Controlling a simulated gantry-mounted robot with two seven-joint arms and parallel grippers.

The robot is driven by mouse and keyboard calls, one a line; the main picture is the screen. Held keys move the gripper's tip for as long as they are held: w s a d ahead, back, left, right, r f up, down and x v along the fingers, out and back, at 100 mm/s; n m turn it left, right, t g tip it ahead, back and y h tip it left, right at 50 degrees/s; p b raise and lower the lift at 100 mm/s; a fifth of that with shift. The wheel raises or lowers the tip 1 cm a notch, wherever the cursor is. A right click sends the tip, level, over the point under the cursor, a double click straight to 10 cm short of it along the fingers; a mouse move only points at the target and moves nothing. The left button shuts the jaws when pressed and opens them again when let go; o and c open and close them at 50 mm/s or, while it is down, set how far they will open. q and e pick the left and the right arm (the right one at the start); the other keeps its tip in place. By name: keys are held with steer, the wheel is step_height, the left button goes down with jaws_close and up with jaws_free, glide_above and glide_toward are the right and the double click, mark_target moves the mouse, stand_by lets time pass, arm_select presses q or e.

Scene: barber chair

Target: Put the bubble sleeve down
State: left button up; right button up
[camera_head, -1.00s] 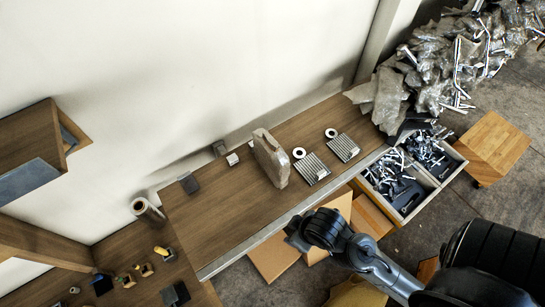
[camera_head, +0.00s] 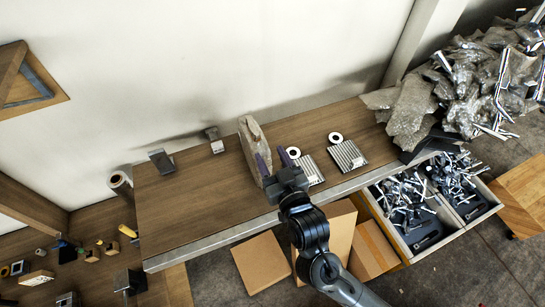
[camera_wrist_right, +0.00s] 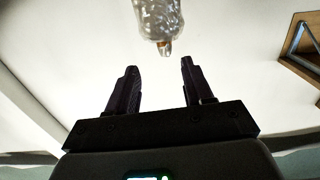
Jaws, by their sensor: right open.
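The bubble sleeve (camera_head: 250,137) stands upright on the long wooden worktop, a wrinkled, greyish-brown wrapped shape. My right gripper (camera_head: 273,160) is at the worktop's front half, just to the right of and in front of the sleeve. Its left finger overlaps the sleeve's lower part in the head view. In the right wrist view the gripper (camera_wrist_right: 160,66) is open with nothing between its fingers. A clear, shiny wrapped end, likely of the sleeve (camera_wrist_right: 158,18), shows beyond the fingertips. My left gripper is not in view.
Ribbed metal plates (camera_head: 347,155) and white rings (camera_head: 335,138) lie right of the sleeve. An open drawer (camera_head: 402,248) of metal parts juts out at right. Cardboard boxes (camera_head: 262,262) sit below the front edge.

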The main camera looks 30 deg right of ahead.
glide_toward(248, 118)
steer(key=shift+w+d, duration=0.25)
steer(key=shift+w, duration=0.1)
steer(key=shift+w+p, duration=0.3)
steer(key=shift+w, duration=0.3)
steer(key=w, duration=0.1)
steer(key=w+p, duration=0.1)
steer(key=w, duration=0.2)
steer(key=shift+d+f, duration=0.1)
steer(key=shift+f, duration=0.2)
steer(key=shift+w+f+p, duration=0.1)
steer(key=shift+w+p, duration=0.25)
steer(key=shift+w, duration=0.25)
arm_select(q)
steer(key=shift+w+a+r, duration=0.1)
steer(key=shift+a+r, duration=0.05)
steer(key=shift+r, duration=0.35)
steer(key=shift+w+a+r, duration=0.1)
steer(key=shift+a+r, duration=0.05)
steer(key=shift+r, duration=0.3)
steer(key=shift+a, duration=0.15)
arm_select(e)
jaws_close()
